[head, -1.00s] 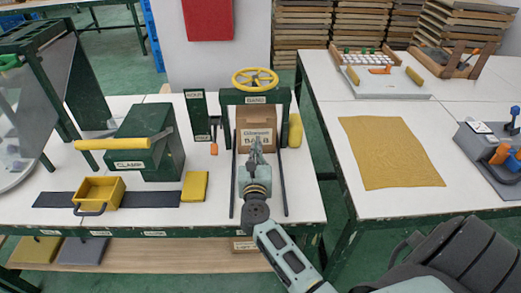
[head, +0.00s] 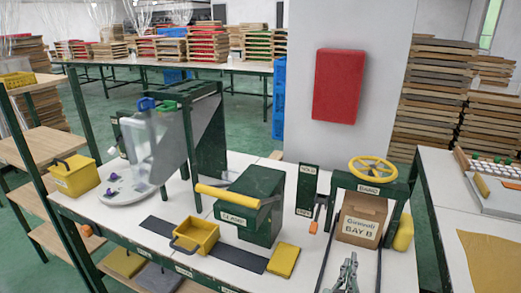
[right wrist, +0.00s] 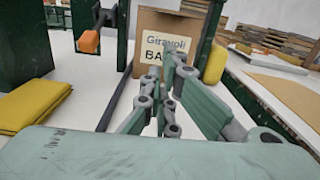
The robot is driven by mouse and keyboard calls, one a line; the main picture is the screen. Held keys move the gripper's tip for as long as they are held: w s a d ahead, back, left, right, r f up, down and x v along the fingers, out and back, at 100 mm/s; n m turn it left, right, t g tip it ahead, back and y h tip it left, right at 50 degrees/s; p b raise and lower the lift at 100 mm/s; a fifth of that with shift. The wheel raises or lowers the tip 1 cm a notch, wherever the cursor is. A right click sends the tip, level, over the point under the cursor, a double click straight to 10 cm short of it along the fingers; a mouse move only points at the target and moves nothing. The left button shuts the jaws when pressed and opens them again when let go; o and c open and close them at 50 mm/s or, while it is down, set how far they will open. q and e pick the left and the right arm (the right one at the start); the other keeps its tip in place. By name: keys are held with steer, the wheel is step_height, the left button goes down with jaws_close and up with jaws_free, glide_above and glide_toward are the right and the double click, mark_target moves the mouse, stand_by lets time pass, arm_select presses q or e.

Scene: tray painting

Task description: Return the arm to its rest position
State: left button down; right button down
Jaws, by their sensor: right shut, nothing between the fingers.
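My right gripper (head: 350,262) shows at the bottom of the head view, with its fingers shut and empty. It points toward the cardboard box (head: 359,222) labelled "Giravoli BAY B", which stands under the green frame with the yellow handwheel (head: 371,169). In the right wrist view the closed fingers (right wrist: 172,75) overlap the lower right of the box (right wrist: 158,22) in the picture; I cannot tell the exact gap, and nothing is between them. My left gripper is not in view.
Dark rails flank my right gripper. A yellow pad (head: 283,260), a yellow bin (head: 196,236) and the green clamp unit (head: 247,205) stand to its left. A yellow block (head: 403,233) is right of the frame. A second table (head: 436,185) stands at the right.

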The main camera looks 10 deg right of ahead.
steer(key=a+r+n+t+y, duration=0.5)
steer(key=a+n+y, duration=0.75)
steer(key=n, duration=0.65)
steer(key=s+a+f+n+g+y, duration=0.4)
steer(key=s+a+f+n+g, duration=0.45)
steer(key=n, duration=0.85)
steer(key=s+d+f+n+g+h, duration=0.35)
steer(key=s+d+f, duration=0.2)
steer(key=s, duration=0.25)
steer(key=s+d+f+n+g+h, duration=0.3)
steer(key=s+d+f+n+g, duration=0.15)
steer(key=s+d, duration=0.35)
step_height(320, 180, down, 22)
steer(key=s+a+g+p, duration=0.1)
steer(key=s+g, duration=0.1)
steer(key=s+d+f+p, duration=0.1)
steer(key=s+d+f, duration=0.2)
steer(key=s+f, duration=1.3)
steer(key=shift+s+f+g+p, duration=0.3)
steer(key=shift+s+g+p, duration=0.15)
steer(key=shift+s, duration=0.2)
